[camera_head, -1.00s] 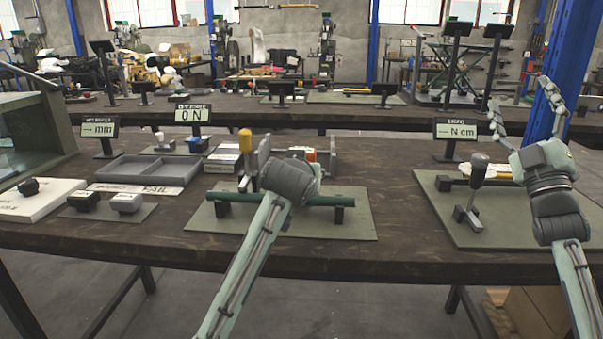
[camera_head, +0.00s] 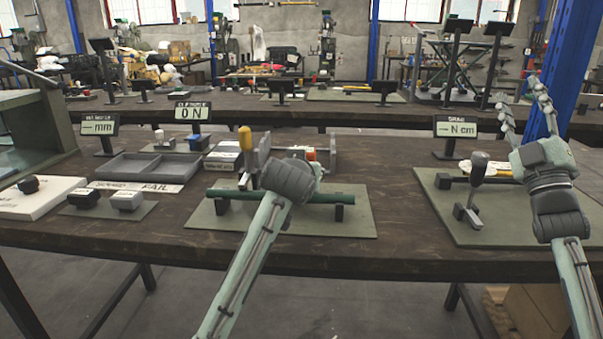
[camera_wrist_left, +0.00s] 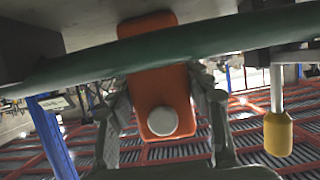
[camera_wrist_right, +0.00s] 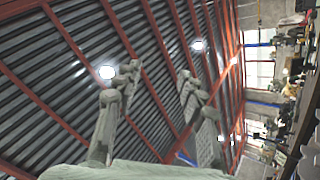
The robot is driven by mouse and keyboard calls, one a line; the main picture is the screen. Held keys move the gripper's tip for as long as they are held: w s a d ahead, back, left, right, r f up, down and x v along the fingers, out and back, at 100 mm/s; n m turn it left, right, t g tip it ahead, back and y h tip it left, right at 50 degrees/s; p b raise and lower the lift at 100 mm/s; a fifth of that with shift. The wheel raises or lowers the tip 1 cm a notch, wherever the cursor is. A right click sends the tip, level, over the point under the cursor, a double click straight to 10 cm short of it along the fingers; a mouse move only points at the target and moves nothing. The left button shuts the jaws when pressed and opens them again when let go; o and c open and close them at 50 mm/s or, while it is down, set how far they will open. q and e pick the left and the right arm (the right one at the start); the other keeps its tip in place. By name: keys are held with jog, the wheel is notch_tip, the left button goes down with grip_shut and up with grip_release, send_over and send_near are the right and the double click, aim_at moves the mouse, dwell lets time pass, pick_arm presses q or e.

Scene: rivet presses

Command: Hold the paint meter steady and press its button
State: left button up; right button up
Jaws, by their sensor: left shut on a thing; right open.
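The paint meter appears to be the orange block (camera_wrist_left: 152,85) with a round white button (camera_wrist_left: 162,121) in the left wrist view. My left gripper (camera_wrist_left: 165,100) has its fingers on both sides of this block and is shut on it. In the head view only a small orange-red part (camera_head: 310,154) shows behind my left wrist, which hides the left fingertips. A green tube (camera_head: 335,198) lies on supports in front of the block. My right gripper (camera_head: 520,100) is open and empty, raised above the right side of the table, fingers pointing up.
A yellow-handled lever (camera_head: 245,140) stands beside my left wrist. A grey-handled lever (camera_head: 477,168) stands on the right mat (camera_head: 430,185). Displays read "mm" (camera_head: 98,128), "0 N" (camera_head: 193,112) and "N cm" (camera_head: 456,130). A grey tray (camera_head: 135,168) lies at left. Table between the mats is clear.

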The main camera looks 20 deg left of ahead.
grip_shut()
dwell(1.2)
